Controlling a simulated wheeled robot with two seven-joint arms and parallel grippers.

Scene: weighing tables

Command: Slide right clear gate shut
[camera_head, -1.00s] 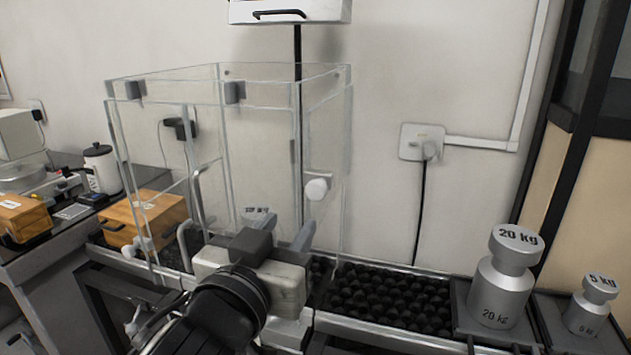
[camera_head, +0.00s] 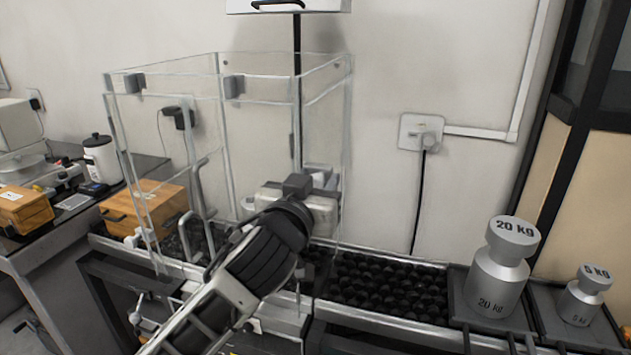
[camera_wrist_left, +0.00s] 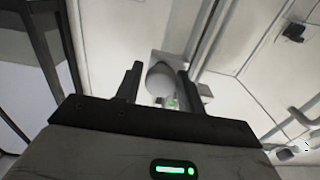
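The clear case (camera_head: 165,72) stands on the roller bench, with its clear right gate (camera_head: 325,125) on its right side. How far the gate is slid cannot be told. My left gripper (camera_head: 322,176) is raised at the gate's handle and hides most of it in the head view. The fingers are apart, with a gap visible beside the knob. My right gripper is out of view.
Black rollers (camera_head: 385,288) run to the right of the case. A 20 kg weight (camera_head: 497,275) and a 5 kg weight (camera_head: 582,297) stand at the right. A wall socket (camera_head: 420,131) is behind.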

